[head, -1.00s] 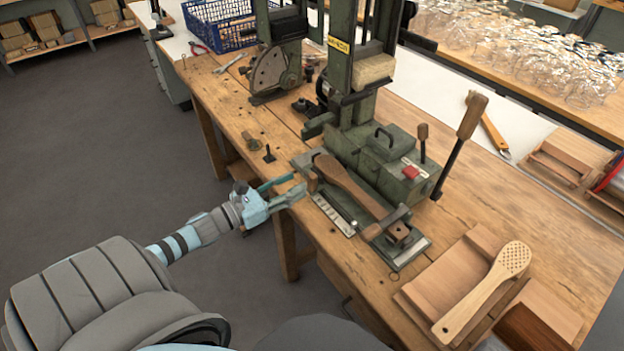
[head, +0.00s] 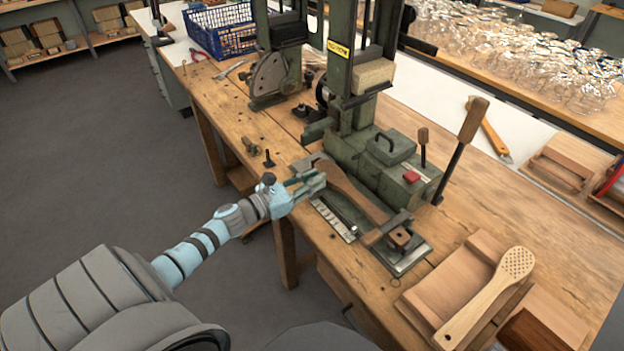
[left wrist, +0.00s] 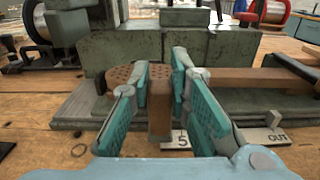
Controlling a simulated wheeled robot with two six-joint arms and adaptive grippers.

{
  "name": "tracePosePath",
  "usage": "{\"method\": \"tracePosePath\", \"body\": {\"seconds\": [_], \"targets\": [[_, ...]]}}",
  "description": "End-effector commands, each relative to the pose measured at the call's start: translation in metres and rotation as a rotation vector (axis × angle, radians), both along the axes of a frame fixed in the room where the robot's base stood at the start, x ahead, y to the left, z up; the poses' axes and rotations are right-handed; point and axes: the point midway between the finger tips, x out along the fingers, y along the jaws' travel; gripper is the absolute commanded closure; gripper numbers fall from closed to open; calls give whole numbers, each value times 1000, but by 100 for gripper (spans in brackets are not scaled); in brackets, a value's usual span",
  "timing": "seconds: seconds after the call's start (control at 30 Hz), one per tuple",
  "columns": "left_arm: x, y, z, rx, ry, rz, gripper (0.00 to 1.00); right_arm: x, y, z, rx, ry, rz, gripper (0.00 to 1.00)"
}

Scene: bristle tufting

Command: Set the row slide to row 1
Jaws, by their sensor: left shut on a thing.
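The row slide's brown wooden grip (left wrist: 160,112) stands upright between my left gripper's teal fingers in the left wrist view. My left gripper (head: 314,182) is shut on it at the near side of the green machine (head: 385,165); its fingers also show in the left wrist view (left wrist: 161,98). The grip is beside the "5" mark on the pale scale strip (head: 334,219), whose right end reads "OUT" (left wrist: 277,140). The other row marks are hidden or too small to read. A brown wooden brush blank (head: 352,190) with holes lies behind the grip. My right gripper is not in view.
A wooden tray (head: 455,283) with a pale perforated brush blank (head: 490,295) is at the front right. Two upright levers (head: 461,148) stand on the machine's right. A blue basket (head: 220,30) is at the back left. The bench front left of the machine is mostly clear.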

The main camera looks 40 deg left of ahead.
Motion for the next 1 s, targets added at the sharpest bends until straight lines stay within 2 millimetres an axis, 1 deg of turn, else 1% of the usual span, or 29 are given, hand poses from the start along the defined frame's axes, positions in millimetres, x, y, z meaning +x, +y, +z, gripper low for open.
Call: {"method": "tracePosePath", "body": {"seconds": [0.17,0.23,0.33,0.43,0.53,0.77,0.8,0.9,1.0], "targets": [[1,2,-2,2,-1,0,100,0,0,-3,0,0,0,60],[4,10,-5,4,-1,0,100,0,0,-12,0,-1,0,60],[9,28,-7,6,-2,0,100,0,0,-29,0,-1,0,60],[12,41,-6,5,-1,0,100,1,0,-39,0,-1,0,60],[14,46,-2,2,0,0,100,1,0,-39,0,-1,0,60],[13,45,-1,2,2,1,100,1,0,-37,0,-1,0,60],[13,46,-1,2,2,1,76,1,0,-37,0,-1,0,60],[13,45,-1,1,1,1,62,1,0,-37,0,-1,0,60],[13,45,0,1,1,0,62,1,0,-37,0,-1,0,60]]}}
